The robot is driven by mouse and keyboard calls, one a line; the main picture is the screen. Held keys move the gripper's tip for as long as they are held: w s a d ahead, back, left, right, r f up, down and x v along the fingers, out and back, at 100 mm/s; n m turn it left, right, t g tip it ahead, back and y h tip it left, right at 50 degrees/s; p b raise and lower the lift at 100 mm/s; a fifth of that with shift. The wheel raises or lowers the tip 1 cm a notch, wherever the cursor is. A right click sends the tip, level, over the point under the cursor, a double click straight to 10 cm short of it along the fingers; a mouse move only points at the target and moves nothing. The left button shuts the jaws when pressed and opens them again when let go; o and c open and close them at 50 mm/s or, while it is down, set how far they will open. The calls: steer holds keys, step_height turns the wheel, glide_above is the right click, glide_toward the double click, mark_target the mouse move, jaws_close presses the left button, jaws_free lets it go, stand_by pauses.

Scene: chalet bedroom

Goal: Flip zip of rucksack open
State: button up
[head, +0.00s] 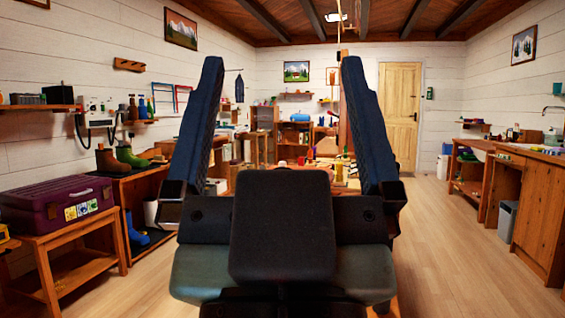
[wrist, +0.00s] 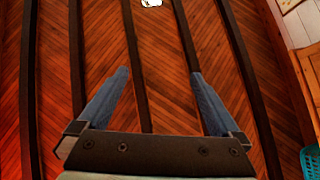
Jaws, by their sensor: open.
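My gripper (head: 282,62) stands large in the middle of the head view, its two blue pads wide apart and pointing up. Nothing is between the pads. In the wrist view my gripper (wrist: 159,73) is also open and empty, against the wooden ceiling with dark beams. I cannot make out a rucksack or its zip in either view. My gripper hides part of the room's middle in the head view.
A purple box (head: 60,204) sits on a wooden table at the left, beside a rack with boots (head: 130,157). Wooden counters (head: 540,200) line the right wall, with a grey bin (head: 507,219). A door (head: 400,112) is at the back. Floor (head: 450,260) at right is clear.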

steer(key=shift+w, duration=0.15)
steer(key=shift+c, duration=0.7)
steer(key=shift+r, duration=0.2)
steer(key=shift+c, duration=1.3)
steer(key=shift+r+p, duration=0.35)
steer(key=shift+p, duration=0.25)
steer(key=shift+c, duration=1.2)
step_height(320, 180, up, 9)
steer(key=p, duration=0.8)
steer(key=shift+f+p, duration=0.15)
steer(key=shift+p, duration=0.15)
steer(key=c, duration=0.9)
step_height(320, 180, up, 32)
steer(key=p, duration=3.1)
steer(key=shift+f+p, duration=0.1)
steer(key=shift+p, duration=0.3)
jaws_close()
steer(key=shift+f, duration=0.15)
